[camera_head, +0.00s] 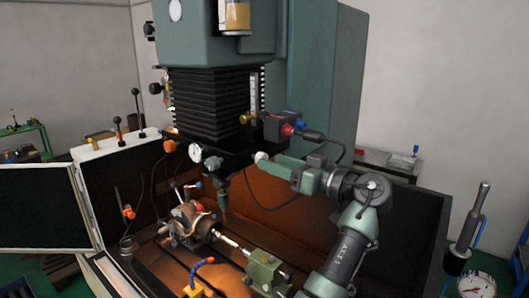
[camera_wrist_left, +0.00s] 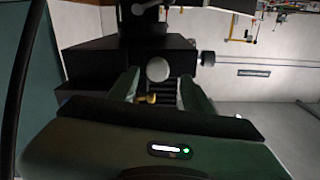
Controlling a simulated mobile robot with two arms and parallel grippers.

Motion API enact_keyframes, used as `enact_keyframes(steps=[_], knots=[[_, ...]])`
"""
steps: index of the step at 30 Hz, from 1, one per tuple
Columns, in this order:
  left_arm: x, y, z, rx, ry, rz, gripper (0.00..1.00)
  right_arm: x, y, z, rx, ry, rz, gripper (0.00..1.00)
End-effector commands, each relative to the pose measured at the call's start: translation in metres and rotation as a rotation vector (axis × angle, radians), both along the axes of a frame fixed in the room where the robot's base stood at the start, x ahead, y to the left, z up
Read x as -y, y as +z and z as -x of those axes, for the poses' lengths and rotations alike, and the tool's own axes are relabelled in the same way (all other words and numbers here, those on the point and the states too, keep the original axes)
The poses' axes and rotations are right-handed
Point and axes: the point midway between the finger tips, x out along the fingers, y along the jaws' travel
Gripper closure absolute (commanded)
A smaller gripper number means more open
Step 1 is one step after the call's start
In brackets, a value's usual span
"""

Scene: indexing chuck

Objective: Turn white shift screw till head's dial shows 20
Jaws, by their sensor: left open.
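The white shift screw (camera_head: 261,156) is a round knob on the right end of the black head block under the bellows. In the left wrist view the white knob (camera_wrist_left: 158,69) faces me, in the gap between the two fingers. My left gripper (camera_head: 268,163) is open, with its fingertips at the knob; I cannot tell whether they touch it. In the left wrist view the fingers (camera_wrist_left: 157,84) stand apart on either side. A small round white dial (camera_head: 196,152) sits on the head block's left; its reading is too small to tell. My right gripper is not in view.
A box with red and blue buttons (camera_head: 285,127) hangs just above my left gripper, with a cable looping nearby. A brass knob (camera_head: 245,118) is at the bellows' edge. Below are the chuck (camera_head: 190,222) and a green tailstock (camera_head: 264,270). A large gauge (camera_head: 477,286) stands lower right.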

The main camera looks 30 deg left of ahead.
Motion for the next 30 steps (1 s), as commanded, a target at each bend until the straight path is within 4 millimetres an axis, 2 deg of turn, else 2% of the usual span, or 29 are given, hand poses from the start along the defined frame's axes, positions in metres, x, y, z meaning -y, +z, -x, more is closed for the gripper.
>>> enact_keyframes(steps=[1,7,13,18,19,24,30], knots=[[-0.010,0.005,0.000,-0.001,0.003,-0.001,0.50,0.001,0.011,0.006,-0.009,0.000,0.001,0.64],[-0.036,0.003,-0.004,-0.002,0.000,0.000,0.50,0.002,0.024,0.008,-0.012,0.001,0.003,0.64],[-0.044,0.000,-0.005,-0.001,-0.001,0.000,0.50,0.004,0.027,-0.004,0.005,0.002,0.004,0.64],[-0.044,0.000,-0.005,-0.001,-0.002,0.000,0.50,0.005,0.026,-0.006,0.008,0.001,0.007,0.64],[-0.044,0.000,-0.005,-0.001,-0.002,0.000,0.53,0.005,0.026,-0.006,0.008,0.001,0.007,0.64],[-0.044,0.000,-0.005,-0.001,-0.002,0.000,1.00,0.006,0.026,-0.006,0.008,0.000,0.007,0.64],[-0.044,0.000,-0.005,-0.006,-0.003,0.001,1.00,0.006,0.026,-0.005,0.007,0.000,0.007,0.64]])
